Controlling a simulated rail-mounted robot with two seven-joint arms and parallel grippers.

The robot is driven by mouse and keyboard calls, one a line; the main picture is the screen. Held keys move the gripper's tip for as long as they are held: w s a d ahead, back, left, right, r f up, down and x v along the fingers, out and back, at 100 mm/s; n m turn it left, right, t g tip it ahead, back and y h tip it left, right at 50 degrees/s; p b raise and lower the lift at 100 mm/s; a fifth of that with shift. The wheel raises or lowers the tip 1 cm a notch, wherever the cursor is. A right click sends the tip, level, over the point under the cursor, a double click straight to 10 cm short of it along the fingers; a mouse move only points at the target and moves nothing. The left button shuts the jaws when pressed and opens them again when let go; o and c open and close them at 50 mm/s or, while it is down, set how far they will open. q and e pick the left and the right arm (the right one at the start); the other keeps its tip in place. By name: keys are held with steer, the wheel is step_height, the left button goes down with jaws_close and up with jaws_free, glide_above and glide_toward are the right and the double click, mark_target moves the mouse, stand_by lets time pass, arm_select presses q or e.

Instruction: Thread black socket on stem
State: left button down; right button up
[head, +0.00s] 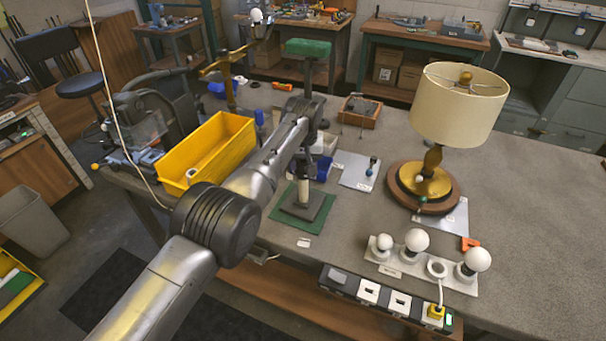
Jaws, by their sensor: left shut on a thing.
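My left arm comes in from the bottom left and reaches across the bench. My left gripper (304,160) points down over a square dark lamp base (310,208). The gripper is shut on a small dark thing, which seems to be the black socket; the fingers and arm hide most of it. A pale upright stem (303,190) stands on the base, directly under the gripper. I cannot tell whether socket and stem touch. The base stands on a green mat (283,222). My right gripper is not in view.
A yellow bin (215,148) stands left of my arm. A shaded lamp (458,105) on a round wooden base stands at right. Several white bulbs (415,240) sit in a pale holder at the front, by a power strip (370,293). The far right of the bench is clear.

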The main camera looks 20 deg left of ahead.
arm_select(q)
steer(key=shift+f+m+p, duration=0.15)
steer(key=shift+m+p, duration=0.35)
steer(key=shift+p, duration=0.25)
steer(key=shift+s+m+p, duration=0.1)
steer(key=shift+m+p, duration=0.3)
steer(key=shift+m, duration=0.4)
steer(key=shift+f+m, duration=0.1)
steer(key=shift+m, duration=0.5)
steer(key=shift+a+f+m+h+b, duration=0.15)
steer(key=shift+m+h+b, duration=0.2)
steer(key=shift+m, duration=0.95)
